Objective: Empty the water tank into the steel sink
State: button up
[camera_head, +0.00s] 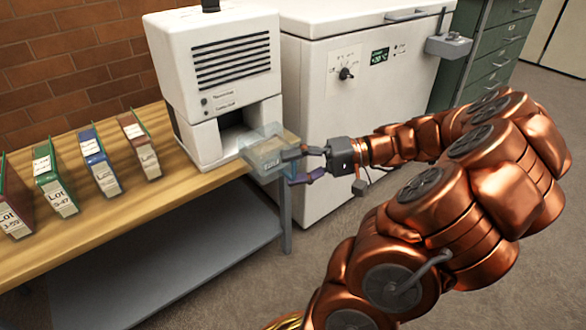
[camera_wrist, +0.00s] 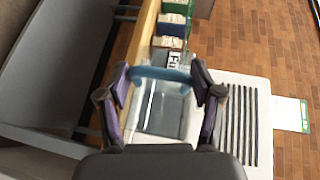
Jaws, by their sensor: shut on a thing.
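The water tank (camera_head: 265,156) is a clear, bluish box just outside the front opening of a white dehumidifier-like machine (camera_head: 215,70) on the wooden bench. My gripper (camera_head: 303,165) is shut on the tank at its near right side. In the wrist view, the fingers of my gripper (camera_wrist: 162,95) stand on either side of the tank (camera_wrist: 165,110), and its blue handle (camera_wrist: 160,74) lies between them. The tank is above the bench's right end; I cannot tell whether it touches the bench. The water level is not clear. No steel sink can be made out.
Several upright lot boxes, including a blue one (camera_head: 97,160), stand on the bench (camera_head: 130,205) to the left. A grey shelf (camera_head: 170,270) lies below. A white chest freezer (camera_head: 350,110) stands close to the right of the machine. Bare floor (camera_head: 310,255) lies in front.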

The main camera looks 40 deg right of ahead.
aim_at(265, 158)
jog(key=shift+r+p, duration=1.15)
jog(key=shift+r, duration=0.85)
jog(key=shift+w+a, duration=0.1)
